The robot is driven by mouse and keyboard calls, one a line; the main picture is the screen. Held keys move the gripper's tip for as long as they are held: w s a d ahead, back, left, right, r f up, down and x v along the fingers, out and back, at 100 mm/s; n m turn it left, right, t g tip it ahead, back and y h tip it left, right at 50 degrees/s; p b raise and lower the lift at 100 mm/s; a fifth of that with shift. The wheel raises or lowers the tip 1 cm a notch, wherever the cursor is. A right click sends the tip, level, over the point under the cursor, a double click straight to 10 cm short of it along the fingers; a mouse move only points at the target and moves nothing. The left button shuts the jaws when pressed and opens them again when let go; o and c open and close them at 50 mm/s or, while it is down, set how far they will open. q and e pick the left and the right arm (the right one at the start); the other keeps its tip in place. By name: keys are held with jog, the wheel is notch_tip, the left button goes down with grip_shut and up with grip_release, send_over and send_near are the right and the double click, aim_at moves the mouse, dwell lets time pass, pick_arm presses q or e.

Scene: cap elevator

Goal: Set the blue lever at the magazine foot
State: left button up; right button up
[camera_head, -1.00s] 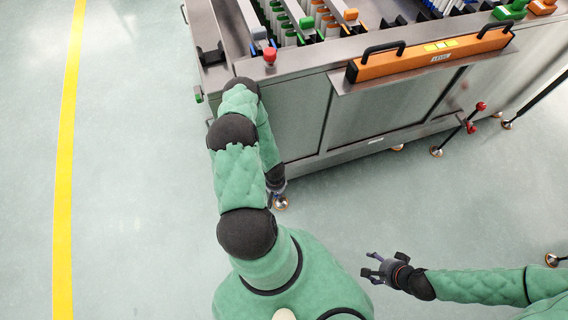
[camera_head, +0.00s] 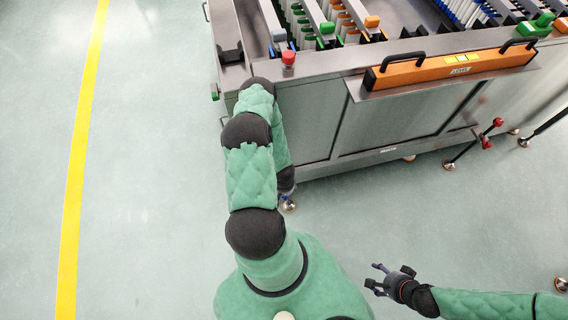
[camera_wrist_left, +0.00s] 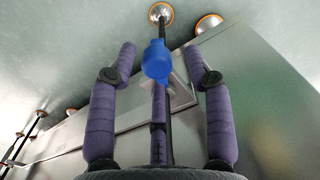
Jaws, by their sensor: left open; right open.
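The blue lever (camera_wrist_left: 157,61) shows in the left wrist view as a rounded blue knob, in line with a thin black rod. My left gripper (camera_wrist_left: 162,62) is open, with one purple finger on each side of the knob. Gaps show on both sides, so the fingers appear apart from it. In the head view my left gripper hangs at the steel magazine's (camera_head: 308,118) lower edge, mostly hidden by my own arm. A round foot (camera_head: 289,206) shows just below it. The lever cannot be made out there. My right gripper (camera_head: 384,282) is open and empty over bare floor.
An orange level bar (camera_head: 450,69) with black handles sits on the magazine's front edge. A red button (camera_head: 288,58) stands near its left corner. Red-knobbed rods (camera_head: 487,136) stand out at the right. Floor (camera_head: 150,190) is clear to the left, up to a yellow line (camera_head: 82,150).

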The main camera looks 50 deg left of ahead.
pick_arm(q)
notch_tip(320, 180, up, 12)
dwell(0.6)
dwell(0.5)
jog(key=w+d+r+m+h, duration=0.1)
jog(key=d+r+m, duration=0.1)
jog(key=d, duration=0.7)
jog(key=w+d+r+m+h, duration=0.1)
jog(key=w+d+r+m, duration=0.1)
jog(key=d, duration=0.7)
jog(key=w+d+r+m+h, duration=0.1)
jog(key=d+m, duration=0.4)
jog(key=d, duration=0.5)
notch_tip(320, 180, up, 2)
jog(key=shift+w+r+m+h, duration=0.15)
jog(key=shift+w+m+h, duration=0.15)
jog(key=shift+h, duration=0.2)
jog(key=shift+s+d, duration=0.1)
jog(key=shift+c, duration=0.3)
